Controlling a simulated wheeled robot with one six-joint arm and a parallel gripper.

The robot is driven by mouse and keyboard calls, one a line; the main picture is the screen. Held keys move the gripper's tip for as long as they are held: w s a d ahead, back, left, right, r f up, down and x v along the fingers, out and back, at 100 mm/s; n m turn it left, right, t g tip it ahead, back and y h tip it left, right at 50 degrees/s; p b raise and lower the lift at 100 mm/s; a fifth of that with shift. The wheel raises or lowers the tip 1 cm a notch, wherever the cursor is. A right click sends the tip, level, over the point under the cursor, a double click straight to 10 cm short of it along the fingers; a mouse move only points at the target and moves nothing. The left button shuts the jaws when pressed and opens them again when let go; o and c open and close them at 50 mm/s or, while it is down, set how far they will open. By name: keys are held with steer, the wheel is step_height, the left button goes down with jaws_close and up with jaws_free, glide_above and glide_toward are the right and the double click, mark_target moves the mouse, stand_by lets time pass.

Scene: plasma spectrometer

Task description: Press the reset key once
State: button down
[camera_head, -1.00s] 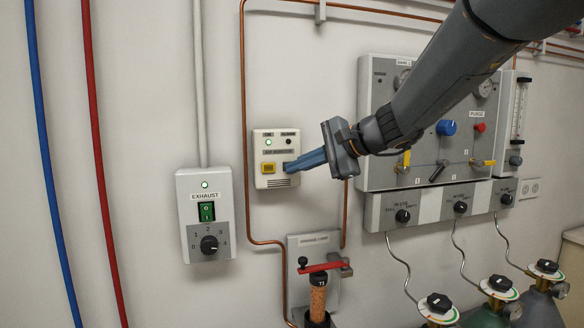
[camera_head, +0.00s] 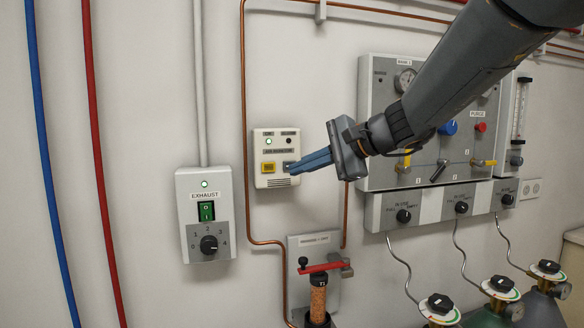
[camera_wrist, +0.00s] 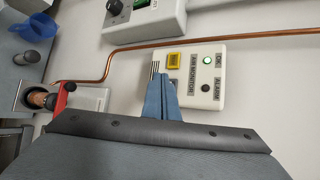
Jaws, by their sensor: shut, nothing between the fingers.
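The air monitor (camera_head: 270,178) is a small white box on the wall, and it also shows in the wrist view (camera_wrist: 213,88). It has a yellow key (camera_head: 268,168) at left and a grey-blue key (camera_head: 287,165) at right. The key lettering is too small to read, so I cannot tell which is the reset key. Contact is unclear. The wrist view shows the fingers (camera_wrist: 162,92) covering that key.
An exhaust switch box (camera_head: 187,240) is at lower left. A copper pipe (camera_head: 246,205) runs down beside the monitor. A gas panel (camera_head: 375,170) with knobs stands at right, behind my arm. A red-handled clamp (camera_head: 325,267) sits below.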

steer(key=s, duration=0.4)
steer(key=shift+d, duration=0.4)
steer(key=shift+w+d, duration=0.1)
steer(key=shift+d, duration=0.1)
